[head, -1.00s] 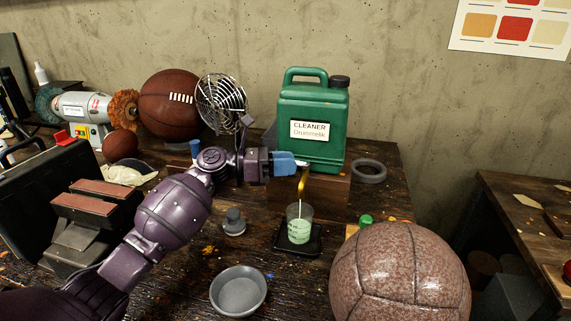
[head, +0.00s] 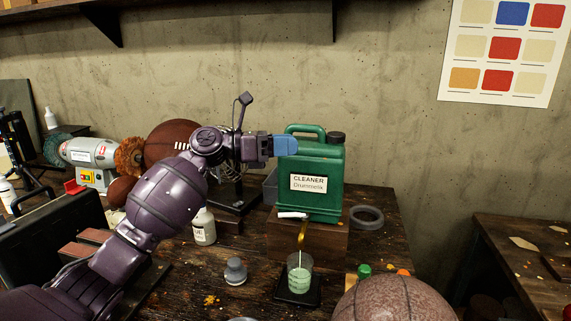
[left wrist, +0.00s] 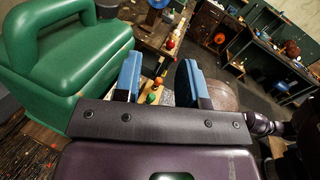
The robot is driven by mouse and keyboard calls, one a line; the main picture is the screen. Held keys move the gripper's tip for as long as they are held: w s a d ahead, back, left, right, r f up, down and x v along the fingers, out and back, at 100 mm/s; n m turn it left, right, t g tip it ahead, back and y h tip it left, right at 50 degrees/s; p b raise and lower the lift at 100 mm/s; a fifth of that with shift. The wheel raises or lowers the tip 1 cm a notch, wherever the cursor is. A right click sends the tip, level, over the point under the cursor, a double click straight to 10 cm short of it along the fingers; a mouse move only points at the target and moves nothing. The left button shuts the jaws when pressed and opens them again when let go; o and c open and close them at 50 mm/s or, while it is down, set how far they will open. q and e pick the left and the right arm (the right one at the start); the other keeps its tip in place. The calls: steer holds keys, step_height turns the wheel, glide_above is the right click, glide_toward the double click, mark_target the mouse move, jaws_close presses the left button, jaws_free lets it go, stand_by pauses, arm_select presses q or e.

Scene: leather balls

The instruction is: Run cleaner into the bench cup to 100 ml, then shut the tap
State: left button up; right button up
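The green cleaner jug (head: 325,165) stands on a wooden block. A white tap lever (head: 293,215) lies sideways near its foot, above a brass spout (head: 302,236). A thin pale stream runs from the spout into the bench cup (head: 300,275). The cup stands on a black pad and holds pale green liquid; its marks are too small to read. My left gripper (head: 286,146) is beside the jug's upper left, above the tap and apart from the lever. In the left wrist view its blue fingers (left wrist: 158,78) are apart, with nothing between them. My right gripper is not seen.
A leather ball (head: 395,300) sits at the front right, near a green cap (head: 364,270). A grey stopper (head: 235,271) and white bottle (head: 203,227) stand left of the cup. A grey ring (head: 366,217) lies right of the block. A basketball (head: 168,145) is behind my arm.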

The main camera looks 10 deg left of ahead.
arm_select(q)
step_height(320, 180, up, 2)
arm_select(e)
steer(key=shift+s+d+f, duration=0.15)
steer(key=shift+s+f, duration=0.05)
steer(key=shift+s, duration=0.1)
